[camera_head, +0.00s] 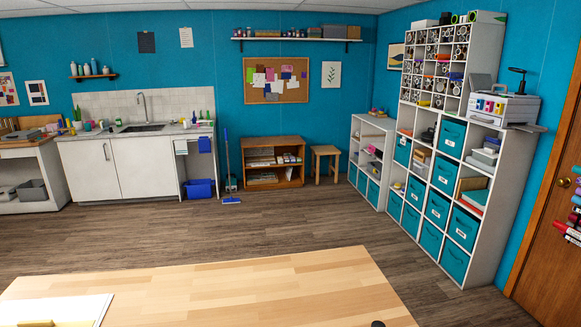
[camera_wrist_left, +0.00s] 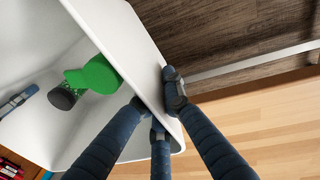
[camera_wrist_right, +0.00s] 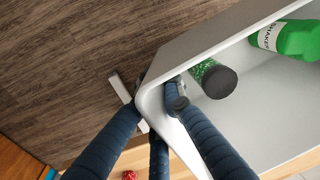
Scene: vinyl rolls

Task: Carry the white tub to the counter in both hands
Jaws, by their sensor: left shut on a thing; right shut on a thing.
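The white tub (camera_wrist_left: 95,20) fills much of the left wrist view and also shows in the right wrist view (camera_wrist_right: 205,45). My left gripper (camera_wrist_left: 158,98) is shut on one wall of it, fingers on either side of the rim. My right gripper (camera_wrist_right: 158,95) is shut on another part of its wall. Inside lie a green shaker bottle (camera_wrist_left: 93,75) and a dark-capped container with green speckles (camera_wrist_right: 214,79). A blue-grey item (camera_wrist_left: 18,100) is also inside. The counter (camera_head: 104,131) with a sink stands at the back left. Tub and grippers are not clearly visible in the head view.
A light wooden table (camera_head: 240,295) is close in front, with a white-and-yellow item (camera_head: 55,310) on its left. Open wood floor (camera_head: 200,235) lies beyond. A mop (camera_head: 229,170), low wooden shelf (camera_head: 262,163) and stool (camera_head: 325,160) stand along the back wall. Tall shelving (camera_head: 475,150) is at right.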

